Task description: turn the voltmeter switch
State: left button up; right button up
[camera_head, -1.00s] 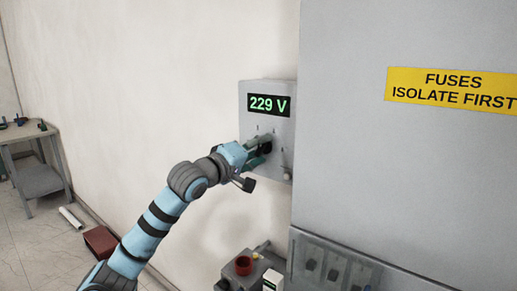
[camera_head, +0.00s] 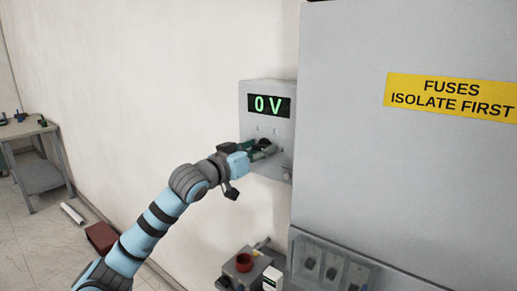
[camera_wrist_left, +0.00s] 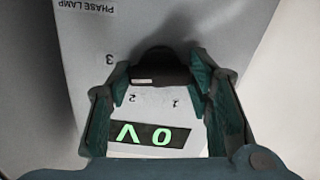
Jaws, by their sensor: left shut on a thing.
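The grey voltmeter panel (camera_head: 284,128) is on the wall beside the tall grey cabinet. Its display (camera_head: 270,105) reads 0 V in green. Below it is the black switch knob (camera_head: 264,143), partly hidden by my left gripper (camera_head: 262,149). In the left wrist view the dark knob (camera_wrist_left: 158,65) is between the two green finger pads, and my left gripper (camera_wrist_left: 160,75) is shut on it. The panel there is upside down, with marks 1, 2 and 3 around the knob and the display (camera_wrist_left: 150,134) below. My right gripper is out of view.
The grey cabinet (camera_head: 390,170) with a yellow fuse sign (camera_head: 450,96) stands close on the right. A side table (camera_head: 37,178) and dark red box (camera_head: 101,237) are at left.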

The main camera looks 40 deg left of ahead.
aim_at(265, 109)
pick_arm(q)
jog(key=shift+m, duration=1)
jog(key=o, duration=1.1)
jog(key=shift+o, duration=0.2)
notch_tip(265, 109, up, 10)
jog(key=shift+w, duration=0.1)
jog(key=shift+a, duration=0.1)
